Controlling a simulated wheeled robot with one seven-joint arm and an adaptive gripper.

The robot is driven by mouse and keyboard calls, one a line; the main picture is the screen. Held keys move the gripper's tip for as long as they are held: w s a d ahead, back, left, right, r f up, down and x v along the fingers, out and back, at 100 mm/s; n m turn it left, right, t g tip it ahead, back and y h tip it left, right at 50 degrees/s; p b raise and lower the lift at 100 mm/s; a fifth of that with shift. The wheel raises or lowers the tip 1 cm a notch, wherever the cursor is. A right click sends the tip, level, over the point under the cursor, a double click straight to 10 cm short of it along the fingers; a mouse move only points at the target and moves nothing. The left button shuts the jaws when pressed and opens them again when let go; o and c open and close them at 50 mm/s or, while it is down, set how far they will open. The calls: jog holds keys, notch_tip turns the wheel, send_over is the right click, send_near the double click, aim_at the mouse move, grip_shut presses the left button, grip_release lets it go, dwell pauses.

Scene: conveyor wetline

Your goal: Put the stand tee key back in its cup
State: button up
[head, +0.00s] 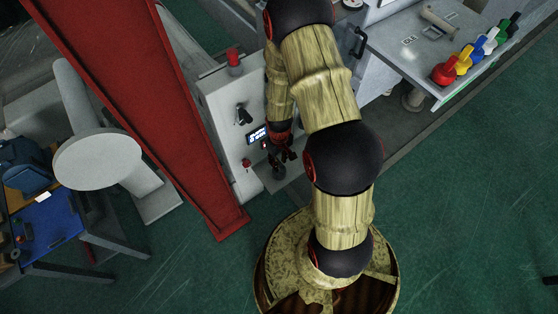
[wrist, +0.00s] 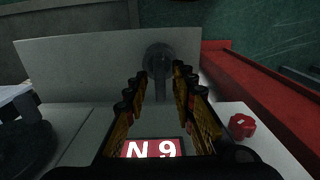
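My gripper (head: 284,150) is low in front of the grey control cabinet, beside its display. In the wrist view its two fingers (wrist: 160,82) stand apart, with gaps on both sides of what lies between them. A dark grey upright piece with a round end (wrist: 159,60) shows between and beyond the fingertips, over a pale grey plate (wrist: 80,68). In the head view a dark round piece (head: 278,173) sits just below the gripper. I cannot tell whether this is the tee key, its cup, or both. Contact with the fingers does not show.
The cabinet (head: 222,108) carries a red lamp (head: 233,58), a black switch and a red knob (wrist: 242,126). A red beam (head: 150,105) stands close on the left. A bench with coloured handled items (head: 465,60) is at upper right. Green floor (head: 460,220) is clear at right.

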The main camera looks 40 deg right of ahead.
jog(key=shift+o, duration=0.3)
notch_tip(320, 180, up, 12)
dwell(0.6)
dwell(0.4)
jog(key=s+a+r+t, duration=0.2)
jog(key=s+a+r, duration=0.2)
jog(key=r, duration=0.7)
jog(key=s+a+r+t, duration=0.1)
jog(key=s+a+r, duration=0.3)
jog(key=r, duration=0.8)
jog(key=s+a+r+t, duration=0.2)
jog(key=s+a+r, duration=0.2)
jog(key=r, duration=0.8)
jog(key=shift+s+t, duration=0.2)
jog(key=shift+t, duration=0.1)
